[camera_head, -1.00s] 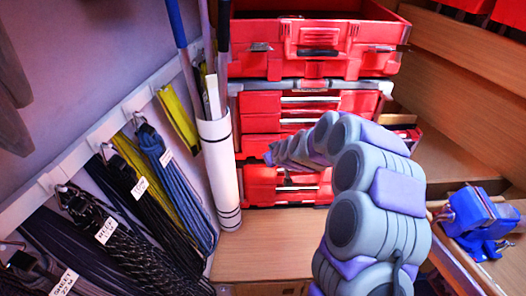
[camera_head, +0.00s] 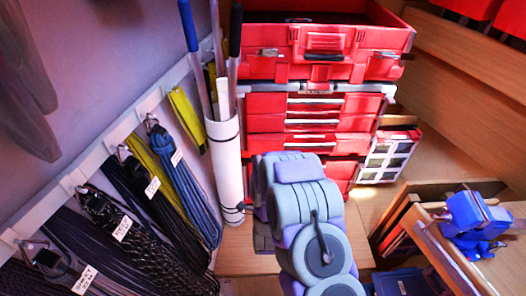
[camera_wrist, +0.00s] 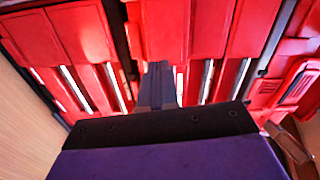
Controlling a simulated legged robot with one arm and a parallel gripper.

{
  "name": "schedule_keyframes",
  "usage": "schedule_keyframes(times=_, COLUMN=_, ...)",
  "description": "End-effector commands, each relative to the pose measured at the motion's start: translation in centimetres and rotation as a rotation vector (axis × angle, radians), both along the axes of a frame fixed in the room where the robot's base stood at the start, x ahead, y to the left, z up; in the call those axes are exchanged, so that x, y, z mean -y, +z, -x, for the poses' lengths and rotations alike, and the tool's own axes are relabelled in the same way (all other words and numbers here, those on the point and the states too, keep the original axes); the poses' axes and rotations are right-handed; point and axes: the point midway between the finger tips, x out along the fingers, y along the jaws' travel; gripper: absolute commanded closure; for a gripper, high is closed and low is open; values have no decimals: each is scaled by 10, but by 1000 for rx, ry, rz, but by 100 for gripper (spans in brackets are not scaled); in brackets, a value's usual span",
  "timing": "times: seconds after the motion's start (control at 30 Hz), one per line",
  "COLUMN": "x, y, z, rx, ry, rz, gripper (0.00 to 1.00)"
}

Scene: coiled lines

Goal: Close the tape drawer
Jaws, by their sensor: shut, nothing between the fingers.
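A red drawer chest (camera_head: 267,124) stands at the back with several drawers stacked, each with a silver handle strip. The visible upper fronts look about flush with one another. My arm hides much of the lowest drawers, and I cannot read which one is the tape drawer. In the wrist view, red drawer fronts (camera_wrist: 75,35) with bright handle strips fill the upper part, seen tilted. My gripper (camera_wrist: 158,75) is shut and empty, pointing toward these fronts; I cannot tell whether it touches one. In the head view the gripper is mostly hidden behind my arm.
A red toolbox (camera_head: 325,48) sits on the chest. A white tube (camera_head: 226,165) holding poles stands close on its left. Coiled lines (camera_head: 180,185) hang on the left wall. A white-windowed red case (camera_head: 388,155) is right of the chest; a blue vise (camera_head: 472,222) is on the right bench.

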Motion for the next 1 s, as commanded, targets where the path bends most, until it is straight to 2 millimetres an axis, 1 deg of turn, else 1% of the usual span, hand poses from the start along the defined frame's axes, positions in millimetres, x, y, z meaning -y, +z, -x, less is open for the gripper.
schedule_keyframes(times=0.1, x=2, y=4, z=9, rx=33, ry=9, rz=-81, gripper=100)
schedule_keyframes(times=0.27, x=4, y=5, z=10, rx=48, ry=9, rz=-116, gripper=100)
schedule_keyframes(times=0.47, x=2, y=-1, z=0, rx=41, ry=-2, rz=-116, gripper=100)
schedule_keyframes(times=0.63, x=-1, y=-1, z=-10, rx=44, ry=2, rz=-113, gripper=100)
schedule_keyframes(times=0.73, x=-1, y=3, z=-16, rx=53, ry=8, rz=-112, gripper=100)
schedule_keyframes(times=0.8, x=-1, y=6, z=-30, rx=59, ry=12, rz=-108, gripper=100)
schedule_keyframes(times=1.0, x=0, y=6, z=-63, rx=54, ry=13, rz=-109, gripper=100)
